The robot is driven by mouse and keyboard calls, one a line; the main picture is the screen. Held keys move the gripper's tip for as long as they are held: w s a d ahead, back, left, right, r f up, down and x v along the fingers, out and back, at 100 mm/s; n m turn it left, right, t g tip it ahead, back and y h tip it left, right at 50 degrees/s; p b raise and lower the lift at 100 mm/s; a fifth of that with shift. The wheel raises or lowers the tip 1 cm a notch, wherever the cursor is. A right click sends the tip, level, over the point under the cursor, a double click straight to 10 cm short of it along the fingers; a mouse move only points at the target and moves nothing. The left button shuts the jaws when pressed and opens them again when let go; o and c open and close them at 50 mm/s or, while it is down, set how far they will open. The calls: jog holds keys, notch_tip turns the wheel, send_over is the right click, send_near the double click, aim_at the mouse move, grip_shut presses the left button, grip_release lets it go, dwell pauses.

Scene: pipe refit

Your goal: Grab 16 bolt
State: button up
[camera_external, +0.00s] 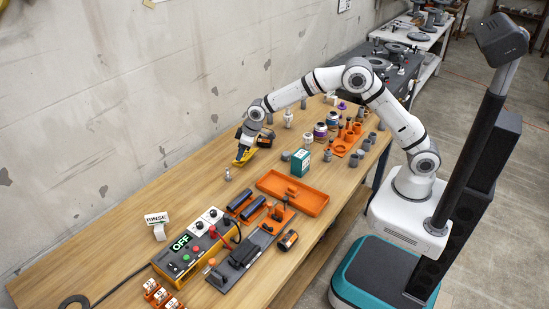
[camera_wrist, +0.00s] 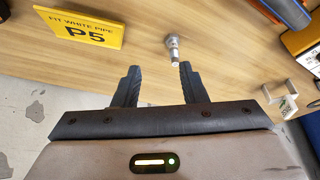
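A small grey metal bolt (camera_external: 228,174) with a wide round head stands on the wooden bench, apart from other things. It also shows in the wrist view (camera_wrist: 173,47), just beyond the tip of the right-hand finger. No size mark can be read on it. My gripper (camera_external: 241,147) is above the bench, close to the bolt on its far side. In the wrist view my gripper (camera_wrist: 158,76) has its two dark fingers apart, with only bare bench showing between them. The bolt is not between the fingers.
A yellow sign (camera_wrist: 80,28) reading "FIT WHITE PIPE P5" stands near my fingers. An orange tray (camera_external: 312,203), a green box (camera_external: 301,162) and a control box with an "OFF" display (camera_external: 180,262) are on the bench. Bare wood surrounds the bolt.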

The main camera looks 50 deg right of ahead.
aim_at(227, 170)
jog(key=shift+w+a+f+p, duration=0.3)
jog(key=shift+w+a+f, duration=0.45)
jog(key=shift+f, duration=0.8)
jog(key=shift+w+a+f+p, duration=0.25)
jog(key=shift+w+a+f, duration=0.35)
jog(key=shift+a+f, duration=0.65)
jog(key=shift+w+a+f+p, duration=0.3)
jog(key=shift+w+a+f, duration=0.3)
jog(key=shift+f, duration=1.2)
jog(key=shift+d, duration=0.1)
jog(key=shift+c, duration=0.6)
grip_shut()
